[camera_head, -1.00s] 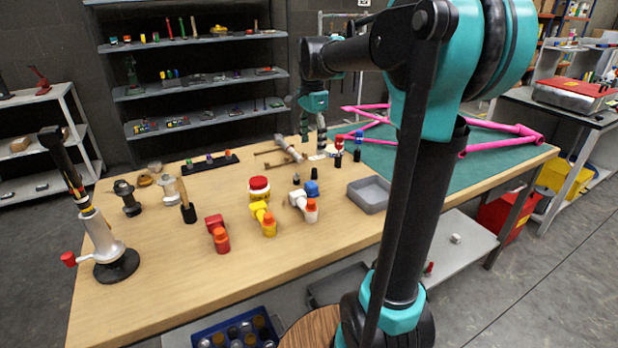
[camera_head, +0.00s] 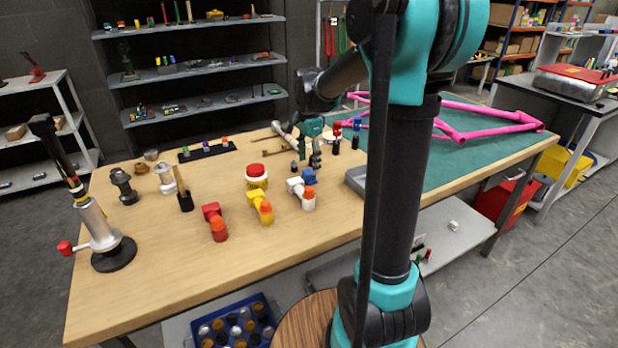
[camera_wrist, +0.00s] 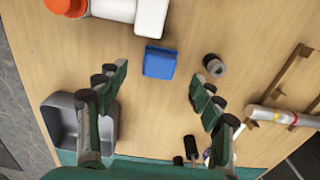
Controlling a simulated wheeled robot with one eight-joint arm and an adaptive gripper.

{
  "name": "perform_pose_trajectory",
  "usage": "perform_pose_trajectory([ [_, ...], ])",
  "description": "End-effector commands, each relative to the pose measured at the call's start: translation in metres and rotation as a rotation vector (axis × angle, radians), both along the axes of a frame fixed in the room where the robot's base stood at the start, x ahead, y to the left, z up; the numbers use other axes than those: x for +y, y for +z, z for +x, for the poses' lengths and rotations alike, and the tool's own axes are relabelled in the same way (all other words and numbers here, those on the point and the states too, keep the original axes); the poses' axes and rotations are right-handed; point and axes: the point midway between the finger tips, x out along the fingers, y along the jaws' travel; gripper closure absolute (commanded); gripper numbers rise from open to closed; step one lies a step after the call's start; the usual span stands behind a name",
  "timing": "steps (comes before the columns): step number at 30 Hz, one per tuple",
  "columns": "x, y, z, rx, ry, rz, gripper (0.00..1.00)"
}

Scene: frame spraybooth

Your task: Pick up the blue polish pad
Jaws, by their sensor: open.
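The blue polish pad (camera_wrist: 160,62) is a small blue block on the wooden bench, close to a white spray bottle (camera_wrist: 135,12). In the wrist view my gripper (camera_wrist: 159,75) is open, with one finger on each side of the pad's column in the picture. The pad shows near the level of the fingertips, and nothing is between the fingers in their grasp. I cannot tell the exact height of the fingertips above the bench.
A small dark-capped cylinder (camera_wrist: 214,65) stands near the right finger. A grey tray (camera_wrist: 62,124) lies to the left in the wrist view. Yellow (camera_head: 261,205) and red (camera_head: 214,222) bottles and a red-lidded jar (camera_head: 257,176) stand nearby. A pink frame (camera_head: 480,128) lies on the green mat.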

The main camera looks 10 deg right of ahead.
Motion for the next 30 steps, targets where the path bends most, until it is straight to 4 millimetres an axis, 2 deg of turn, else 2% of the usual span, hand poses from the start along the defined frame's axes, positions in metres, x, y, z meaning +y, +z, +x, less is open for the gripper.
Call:
perform_pose_trajectory([
  [9, -0.001, -0.042, 0.0, 0.0, 0.0, 0.0, 0.33],
  [19, -0.001, -0.048, -0.001, 0.0, 0.0, 0.0, 0.33],
  [30, -0.001, -0.048, 0.0, 0.0, 0.0, 0.0, 0.79],
])
